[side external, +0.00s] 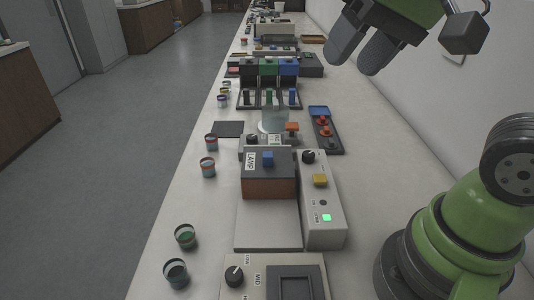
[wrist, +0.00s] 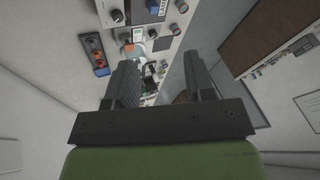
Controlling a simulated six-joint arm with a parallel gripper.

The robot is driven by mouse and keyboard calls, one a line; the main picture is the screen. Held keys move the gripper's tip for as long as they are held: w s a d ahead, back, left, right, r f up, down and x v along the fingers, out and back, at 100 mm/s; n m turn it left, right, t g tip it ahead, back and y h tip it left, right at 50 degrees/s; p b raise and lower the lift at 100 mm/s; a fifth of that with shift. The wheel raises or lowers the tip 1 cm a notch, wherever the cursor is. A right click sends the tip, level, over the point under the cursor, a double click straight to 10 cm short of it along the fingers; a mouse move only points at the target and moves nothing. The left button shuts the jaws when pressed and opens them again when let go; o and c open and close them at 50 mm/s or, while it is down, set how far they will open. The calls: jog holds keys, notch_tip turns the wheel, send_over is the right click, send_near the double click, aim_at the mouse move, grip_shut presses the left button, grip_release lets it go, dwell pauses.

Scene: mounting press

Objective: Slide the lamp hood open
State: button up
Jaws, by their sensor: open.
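The lamp hood (side external: 262,186) is a dark box with a brownish front, a white "LAMP" label and a small blue knob (side external: 267,158) on top. It sits on a pale base plate (side external: 267,228) in the middle of the bench, at the plate's far part. My gripper (side external: 358,48) is open and empty, high above the bench at the upper right, well apart from the hood. In the wrist view its two fingers (wrist: 163,80) stand apart with nothing between them.
A control box (side external: 323,212) with a black dial, a yellow button and a lit green light stands right of the hood. A unit marked "MID" (side external: 256,283) is in front. Several small jars (side external: 185,236) line the left edge. A dark tray with red pieces (side external: 326,130) lies behind.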

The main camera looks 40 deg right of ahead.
jog(key=w+f+m+g, duration=0.2)
jog(key=w+f+g, duration=0.15)
jog(key=w, duration=0.55)
jog(key=m+g+h, duration=0.2)
send_near(267, 154)
jog(key=shift+s+d, duration=0.1)
jog(key=shift+d, duration=0.05)
notch_tip(267, 154, down, 10)
jog(key=shift+r, duration=0.1)
jog(key=shift+c, duration=0.2)
